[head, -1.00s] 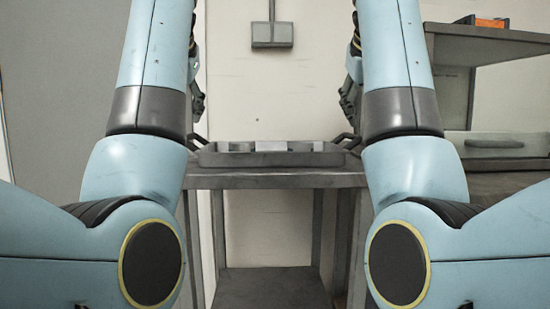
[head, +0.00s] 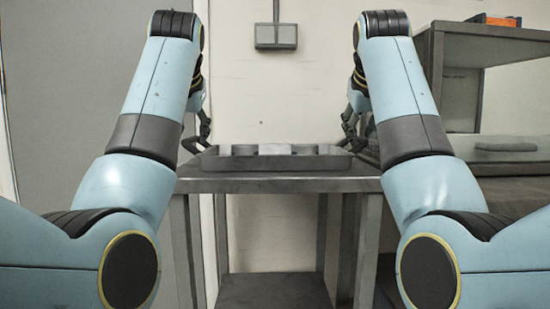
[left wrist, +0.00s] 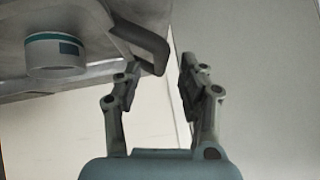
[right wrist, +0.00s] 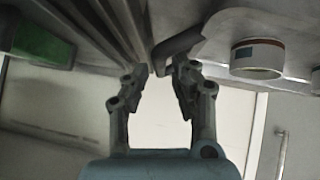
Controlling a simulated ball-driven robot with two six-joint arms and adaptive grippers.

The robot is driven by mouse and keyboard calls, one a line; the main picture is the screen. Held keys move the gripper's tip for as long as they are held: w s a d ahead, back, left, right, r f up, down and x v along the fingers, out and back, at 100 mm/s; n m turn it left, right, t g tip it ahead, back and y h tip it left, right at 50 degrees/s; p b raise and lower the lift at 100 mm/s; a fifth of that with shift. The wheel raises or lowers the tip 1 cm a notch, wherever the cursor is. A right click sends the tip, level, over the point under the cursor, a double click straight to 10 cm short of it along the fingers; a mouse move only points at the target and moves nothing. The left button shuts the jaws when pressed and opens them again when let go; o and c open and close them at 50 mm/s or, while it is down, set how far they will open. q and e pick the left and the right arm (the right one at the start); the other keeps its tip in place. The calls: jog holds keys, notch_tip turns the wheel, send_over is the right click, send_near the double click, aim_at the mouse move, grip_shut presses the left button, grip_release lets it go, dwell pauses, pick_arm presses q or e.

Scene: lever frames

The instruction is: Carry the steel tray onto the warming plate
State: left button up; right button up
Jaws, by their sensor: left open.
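The steel tray (head: 275,162) lies on a grey metal stand (head: 272,185), with pale items inside it. My left gripper (head: 203,137) is at the tray's left end. In the left wrist view its fingers (left wrist: 157,88) are apart and empty, with a dark tray handle (left wrist: 147,45) just beyond the tips. My right gripper (head: 350,130) is at the tray's right end. In the right wrist view its fingers (right wrist: 158,75) are apart, with the other handle (right wrist: 180,42) at the tips and no clear grip on it. I cannot identify the warming plate for certain.
A metal shelf unit (head: 490,38) stands at the right, with an orange-and-dark box (head: 494,20) on top and a flat grey slab (head: 505,144) lower down. A wall box (head: 275,36) hangs behind. Containers (left wrist: 55,55) (right wrist: 257,58) show near each handle.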

aim_at(192, 140)
pick_arm(q)
jog(key=shift+x, duration=1.8)
pick_arm(e)
jog(key=shift+x, duration=1.7)
pick_arm(q)
jog(key=shift+c, duration=0.5)
pick_arm(e)
jog(key=shift+c, duration=0.4)
pick_arm(q)
jog(key=c, duration=0.4)
pick_arm(e)
grip_shut()
pick_arm(q)
grip_shut()
jog(key=shift+r, duration=0.1)
pick_arm(e)
jog(key=shift+r, duration=0.1)
